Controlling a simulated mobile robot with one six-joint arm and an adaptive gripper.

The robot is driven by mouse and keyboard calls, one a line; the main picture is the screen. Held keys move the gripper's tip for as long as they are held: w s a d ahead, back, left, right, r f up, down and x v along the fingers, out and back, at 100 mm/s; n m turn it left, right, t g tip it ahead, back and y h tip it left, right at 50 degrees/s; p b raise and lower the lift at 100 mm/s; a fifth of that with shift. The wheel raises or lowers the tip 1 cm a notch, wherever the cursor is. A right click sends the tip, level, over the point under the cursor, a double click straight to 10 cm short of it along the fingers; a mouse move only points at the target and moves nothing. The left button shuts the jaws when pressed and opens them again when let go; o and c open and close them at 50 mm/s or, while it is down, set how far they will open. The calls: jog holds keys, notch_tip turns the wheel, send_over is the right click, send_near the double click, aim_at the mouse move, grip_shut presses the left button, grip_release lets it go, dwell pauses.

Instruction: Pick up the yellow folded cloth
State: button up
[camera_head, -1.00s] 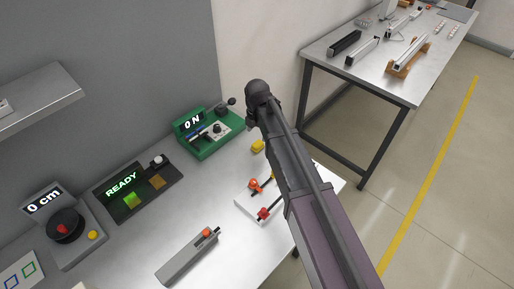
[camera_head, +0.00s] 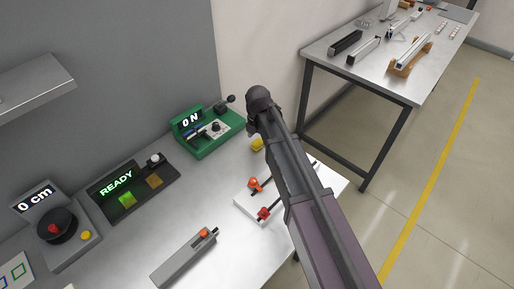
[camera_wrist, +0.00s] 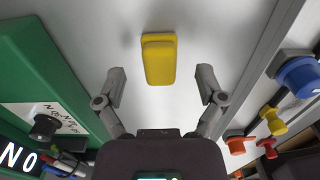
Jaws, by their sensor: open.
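The yellow folded cloth (camera_wrist: 159,60) lies on the light table top in the wrist view, centred ahead of my fingers and apart from them. It looks like a small rounded yellow block with a fold line. In the head view only a small part of the cloth (camera_head: 257,145) shows beside my arm. My gripper (camera_wrist: 161,88) is open and empty, one finger to each side of the cloth's near end. In the head view my arm hides the fingers.
A green box (camera_head: 208,130) reading ON stands left of the cloth. A white board (camera_head: 244,207) with red and other coloured knobs lies on the other side. A READY panel (camera_head: 130,187) and a grey slider unit (camera_head: 184,259) share the table (camera_head: 225,172). Bare surface surrounds the cloth.

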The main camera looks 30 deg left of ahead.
jog(key=shift+f+b, duration=0.5)
jog(key=shift+f, duration=0.25)
jog(key=c, duration=0.9)
